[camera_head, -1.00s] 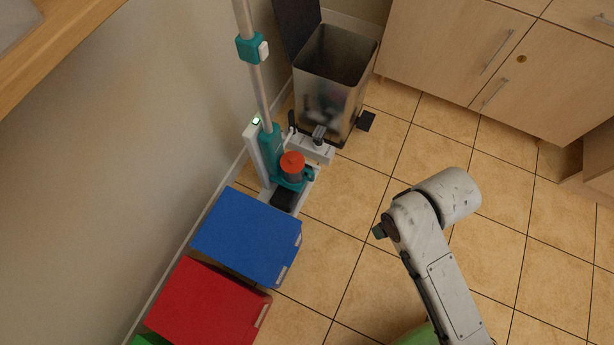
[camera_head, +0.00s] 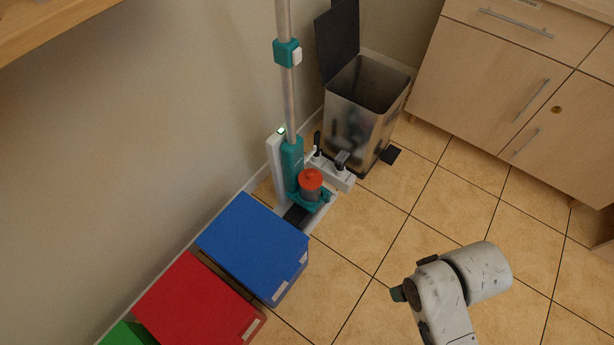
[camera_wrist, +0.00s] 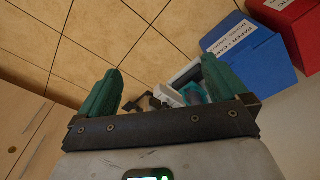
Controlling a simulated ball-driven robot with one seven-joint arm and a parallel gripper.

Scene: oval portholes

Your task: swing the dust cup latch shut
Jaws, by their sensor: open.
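A teal stick vacuum (camera_head: 292,165) stands upright in a white dock against the wall. Its dust cup (camera_head: 311,186) has an orange-red top and sits low on the front. A small teal piece (camera_head: 326,196), possibly the latch, sticks out to the right of the cup; I cannot tell its exact angle. In the wrist view, my gripper (camera_wrist: 164,88) is open and empty, with its two green fingers wide apart. Part of the vacuum (camera_wrist: 196,92) shows beyond them, partly hidden by the right finger. My gripper is well apart from the vacuum, not touching it.
A metal bin (camera_head: 364,110) with its dark lid raised stands behind the dock. A blue bin (camera_head: 250,240) and a red bin (camera_head: 195,305) stand along the wall in front of it. Wooden cabinets (camera_head: 500,90) are at the right. Tiled floor (camera_head: 400,235) is clear between.

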